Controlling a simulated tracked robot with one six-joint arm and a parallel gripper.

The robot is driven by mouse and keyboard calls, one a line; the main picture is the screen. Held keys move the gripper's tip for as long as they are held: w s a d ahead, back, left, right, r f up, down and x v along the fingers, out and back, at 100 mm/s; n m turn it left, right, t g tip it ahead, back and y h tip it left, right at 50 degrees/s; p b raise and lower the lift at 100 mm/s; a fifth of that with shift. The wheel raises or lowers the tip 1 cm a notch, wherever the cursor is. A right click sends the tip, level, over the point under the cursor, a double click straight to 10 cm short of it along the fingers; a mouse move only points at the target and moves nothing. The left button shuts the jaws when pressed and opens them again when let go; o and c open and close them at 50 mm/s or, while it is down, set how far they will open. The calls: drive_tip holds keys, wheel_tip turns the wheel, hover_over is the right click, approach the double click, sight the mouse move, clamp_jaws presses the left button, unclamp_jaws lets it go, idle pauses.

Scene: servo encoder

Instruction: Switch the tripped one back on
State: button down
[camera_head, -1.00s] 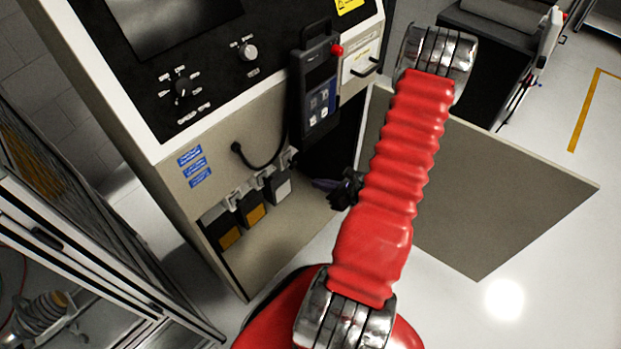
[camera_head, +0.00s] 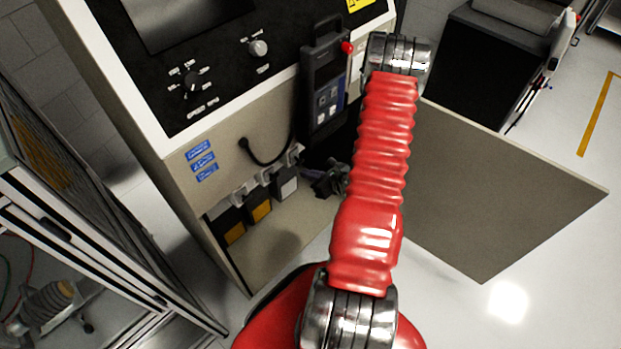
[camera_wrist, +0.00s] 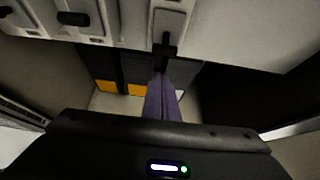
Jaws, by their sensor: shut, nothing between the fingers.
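A row of light grey switches with black handles (camera_wrist: 72,18) shows along the top of the wrist view. Handles at the left look short and blunt. In the head view my gripper (camera_head: 305,172) is at the right end of the switch row (camera_head: 268,176), partly behind my red arm. The handles are too small to read there.
Black boxes with yellow fronts (camera_head: 260,210) sit below the switches. A handheld pendant (camera_head: 322,85) with a cable hangs just above my gripper. The open cabinet door (camera_head: 480,190) stands to the right of my arm. A metal-framed enclosure (camera_head: 90,235) is at the left.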

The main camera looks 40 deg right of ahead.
drive_tip(key=r, duration=0.2)
drive_tip(key=shift+w+r, duration=0.3)
drive_tip(key=shift+r, duration=0.05)
idle(0.4)
drive_tip(key=shift+r, duration=0.1)
drive_tip(key=shift+s+r, duration=0.1)
drive_tip(key=shift+r, duration=1)
